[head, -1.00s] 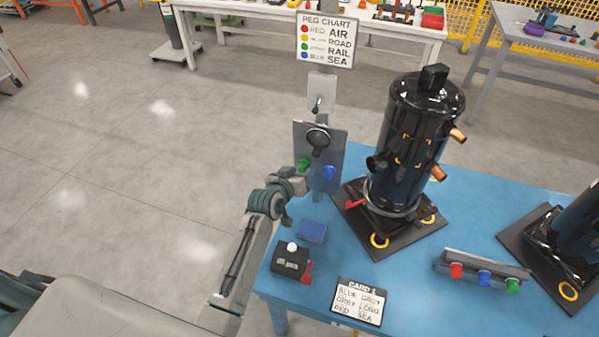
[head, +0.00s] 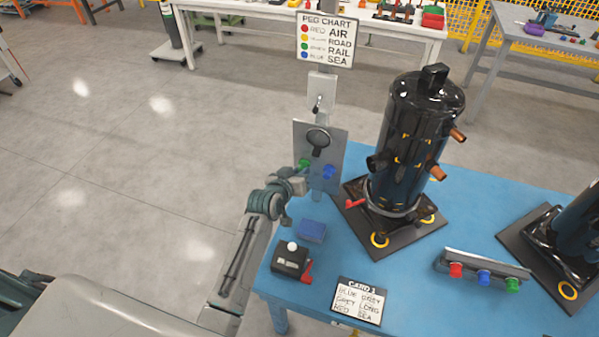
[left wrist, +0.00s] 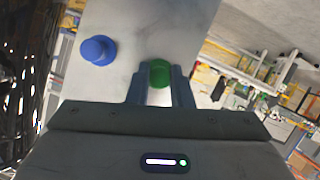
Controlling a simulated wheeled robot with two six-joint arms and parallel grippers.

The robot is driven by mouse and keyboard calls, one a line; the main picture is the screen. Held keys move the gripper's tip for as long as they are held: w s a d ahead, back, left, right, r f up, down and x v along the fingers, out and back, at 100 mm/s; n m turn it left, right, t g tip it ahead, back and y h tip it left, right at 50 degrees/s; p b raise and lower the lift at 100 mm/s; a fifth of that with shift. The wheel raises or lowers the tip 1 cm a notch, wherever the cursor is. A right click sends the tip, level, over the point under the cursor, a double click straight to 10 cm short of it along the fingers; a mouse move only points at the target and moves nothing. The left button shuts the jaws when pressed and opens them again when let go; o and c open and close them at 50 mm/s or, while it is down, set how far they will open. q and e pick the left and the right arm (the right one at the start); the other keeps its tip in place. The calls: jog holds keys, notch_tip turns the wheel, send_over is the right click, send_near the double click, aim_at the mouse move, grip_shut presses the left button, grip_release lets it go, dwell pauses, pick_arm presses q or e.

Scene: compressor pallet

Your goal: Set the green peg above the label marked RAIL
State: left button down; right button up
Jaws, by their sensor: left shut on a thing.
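A green peg (head: 303,165) is at the lower left of the upright grey panel (head: 320,134) in the head view. My left gripper (head: 301,175) is shut on it; in the left wrist view the green peg (left wrist: 159,73) sits between the two fingers (left wrist: 160,90), against or very near the panel. A blue peg (head: 329,172) is beside it on the panel and also shows in the left wrist view (left wrist: 98,50). The peg chart (head: 325,40) above reads AIR, ROAD, RAIL, SEA. No RAIL label is readable on the panel. My right gripper is not in view.
A black compressor (head: 412,145) stands on the blue table (head: 480,215), right of the panel. A rack (head: 480,268) with red, blue and green knobs, a card (head: 359,301), a blue block (head: 312,231) and a black box (head: 291,260) with a red lever lie nearby.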

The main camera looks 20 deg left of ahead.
pick_arm(q)
jog(key=shift+s+a+p, duration=0.1)
jog(key=shift+s+p, duration=1.3)
jog(key=shift+s, duration=1.55)
